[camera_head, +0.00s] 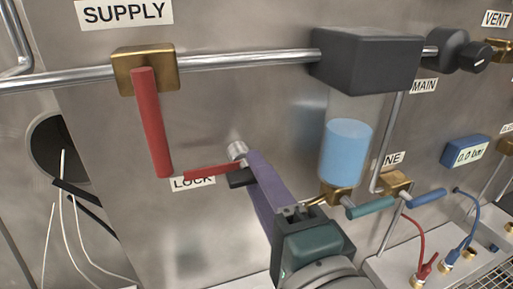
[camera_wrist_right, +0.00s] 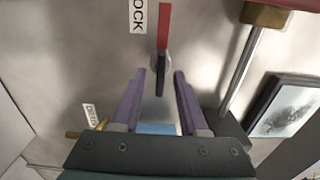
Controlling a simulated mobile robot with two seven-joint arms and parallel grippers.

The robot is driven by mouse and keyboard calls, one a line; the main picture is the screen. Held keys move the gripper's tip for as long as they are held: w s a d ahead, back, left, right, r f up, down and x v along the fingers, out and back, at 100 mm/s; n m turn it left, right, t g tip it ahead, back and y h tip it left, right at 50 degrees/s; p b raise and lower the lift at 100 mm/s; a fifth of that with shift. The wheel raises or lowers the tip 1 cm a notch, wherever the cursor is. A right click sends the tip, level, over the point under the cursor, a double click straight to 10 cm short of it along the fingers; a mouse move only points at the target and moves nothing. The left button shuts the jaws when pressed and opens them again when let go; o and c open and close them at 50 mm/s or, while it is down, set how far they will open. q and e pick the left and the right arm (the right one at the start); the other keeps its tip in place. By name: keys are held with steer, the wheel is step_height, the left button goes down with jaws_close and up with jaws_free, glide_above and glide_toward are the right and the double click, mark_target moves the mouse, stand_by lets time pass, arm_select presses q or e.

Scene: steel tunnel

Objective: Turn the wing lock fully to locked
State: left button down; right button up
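The wing lock's red arm (camera_head: 212,169) points left, just above the LOCK label (camera_head: 193,183), in the head view. A silver round piece (camera_head: 237,150) shows above its hub, and its black wing (camera_head: 240,178) is partly hidden by my fingers. In the right wrist view the red arm (camera_wrist_right: 164,25) points up beside the label, and the black wing (camera_wrist_right: 162,78) points down between my fingertips. My right gripper (camera_head: 247,165) is at the lock. Its purple fingers stand apart on both sides of the black wing (camera_wrist_right: 160,85), with gaps visible. My left gripper is not in view.
A red SUPPLY lever (camera_head: 152,125) hangs down from a brass valve at upper left. A dark block with a blue-filled cylinder (camera_head: 346,150) stands right of my gripper. Teal (camera_head: 370,209) and blue (camera_head: 426,198) handles lie lower right. A round hole (camera_head: 60,150) with wires is at left.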

steer(key=b+v, duration=0.1)
steer(key=v, duration=0.9)
steer(key=shift+b, duration=0.35)
